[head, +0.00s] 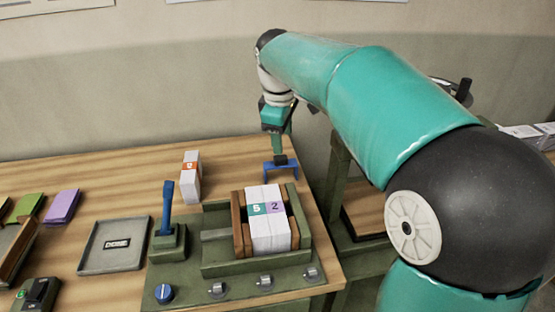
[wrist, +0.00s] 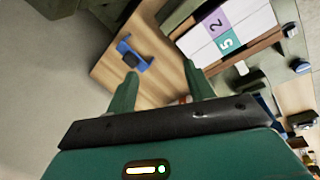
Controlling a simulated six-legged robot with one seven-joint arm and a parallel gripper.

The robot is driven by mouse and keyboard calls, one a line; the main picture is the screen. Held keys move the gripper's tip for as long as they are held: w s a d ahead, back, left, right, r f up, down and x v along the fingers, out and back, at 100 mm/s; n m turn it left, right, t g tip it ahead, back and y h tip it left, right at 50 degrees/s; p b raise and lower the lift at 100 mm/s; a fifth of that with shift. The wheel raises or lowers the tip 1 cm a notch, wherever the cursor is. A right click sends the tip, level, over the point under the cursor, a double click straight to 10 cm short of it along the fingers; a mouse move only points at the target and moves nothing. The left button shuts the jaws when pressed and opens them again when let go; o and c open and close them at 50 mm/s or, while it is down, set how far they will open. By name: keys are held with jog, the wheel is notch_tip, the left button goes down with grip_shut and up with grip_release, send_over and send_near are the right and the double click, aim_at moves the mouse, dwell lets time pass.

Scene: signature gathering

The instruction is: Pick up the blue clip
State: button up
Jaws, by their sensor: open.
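The blue clip (head: 283,173) lies on the wooden table near its right edge. In the wrist view the blue clip (wrist: 125,48) shows as a bracket shape with a dark part beside it. My gripper (head: 277,145) is above the clip in the head view, with its fingers pointing down. In the wrist view my gripper (wrist: 160,80) has its two green fingers spread apart with nothing between them. The clip appears beyond the left finger's tip, apart from it. The exact height gap is hard to tell.
A green fixture (head: 220,258) with a blue lever (head: 167,205) holds white card stacks (head: 267,232) just in front of the clip. Another white stack (head: 192,185) stands to the left. A grey tray labelled DONE (head: 95,262) lies further left. The table (head: 235,155) ends just right of the clip.

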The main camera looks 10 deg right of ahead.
jog(key=w+f+n+g, duration=0.1)
jog(key=w+f+n, duration=0.2)
jog(key=w, duration=0.5)
jog(key=n+g+y, duration=0.1)
jog(key=n, duration=0.2)
send_near(281, 167)
jog(key=f, duration=0.3)
jog(key=w+f, duration=0.1)
jog(key=f, duration=0.2)
jog(key=shift+w+d, duration=0.2)
jog(key=shift+w, duration=0.05)
jog(key=shift+w+f, duration=0.15)
jog(key=shift+f, duration=1.25)
jog(key=shift+w+f, duration=0.15)
jog(key=shift+f, duration=1.3)
jog(key=shift+c, duration=0.4)
jog(key=c, duration=0.8)
